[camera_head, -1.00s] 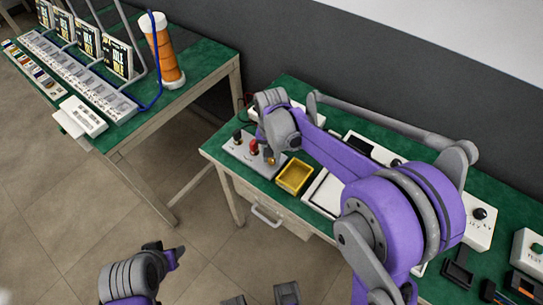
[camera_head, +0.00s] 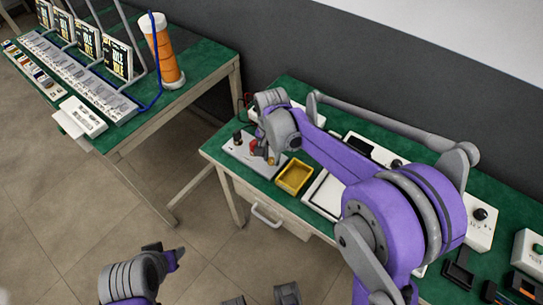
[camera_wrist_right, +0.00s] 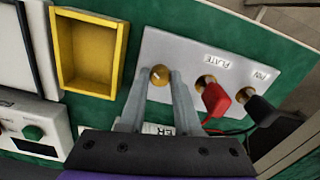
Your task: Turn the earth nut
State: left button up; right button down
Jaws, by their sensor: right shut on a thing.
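The brass earth nut (camera_wrist_right: 160,75) sits on a light grey terminal plate (camera_wrist_right: 190,50), to the left of the sockets in the right wrist view. My right gripper (camera_wrist_right: 160,82) has one finger on each side of the nut and is shut on it. In the head view the right gripper (camera_head: 271,157) is over the grey plate (camera_head: 238,152), at the left end of the green bench, and partly hides it. My left gripper (camera_head: 168,252) is low at the left over the floor, away from the bench; its jaws are unclear.
A red plug (camera_wrist_right: 215,99) and a black plug (camera_wrist_right: 270,117) stand close to the right finger, with cables. A yellow tray (camera_wrist_right: 88,52) lies beside the plate. A second bench (camera_head: 190,70) at the left holds displays and an orange canister (camera_head: 163,55).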

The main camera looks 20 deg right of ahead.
aim_at(272, 160)
jog(key=c, duration=0.6)
grip_release()
notch_tip(272, 160, up, 11)
jog(key=p, duration=0.1)
jog(key=shift+f, duration=0.1)
dwell(0.6)
jog(key=s+d+n+t+p, duration=0.2)
jog(key=s+n, duration=0.2)
jog(key=s, duration=0.6)
jog(key=s+d+n+t+p, duration=0.2)
jog(key=s+n+t+p, duration=0.1)
jog(key=s, duration=0.8)
jog(key=shift+f+n, duration=0.4)
jog(key=shift+n, duration=0.3)
jog(key=shift+d, duration=0.1)
